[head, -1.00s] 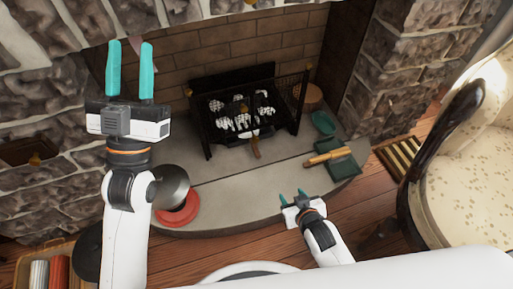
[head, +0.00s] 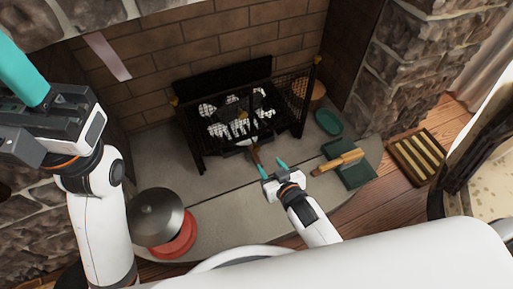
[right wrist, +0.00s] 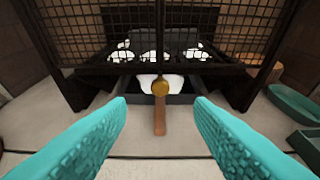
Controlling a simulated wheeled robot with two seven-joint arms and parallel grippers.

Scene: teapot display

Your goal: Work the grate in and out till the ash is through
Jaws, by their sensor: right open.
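The black grate (head: 196,148) stands in the brick fireplace with several white-grey lumps (head: 232,118) in it. A wooden handle (head: 255,156) sticks out at its front; in the right wrist view the handle (right wrist: 160,122) has a brass knob at its far end. Behind it is a low dark tray (right wrist: 110,103) with pale matter, perhaps ash (right wrist: 168,83). My right gripper (head: 273,167) is open and empty, just short of the handle, which lies between the finger lines, apart from both. My left gripper (head: 22,72) is raised at far left, partly out of frame; only one finger shows.
A mesh screen (head: 290,95) stands at the grate's front. To the right on the hearth are a green dish (head: 328,122) and a wooden-handled brush (head: 340,162) on a green dustpan (head: 352,176). A metal pot (head: 156,215) and red ring (head: 178,243) sit at left front.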

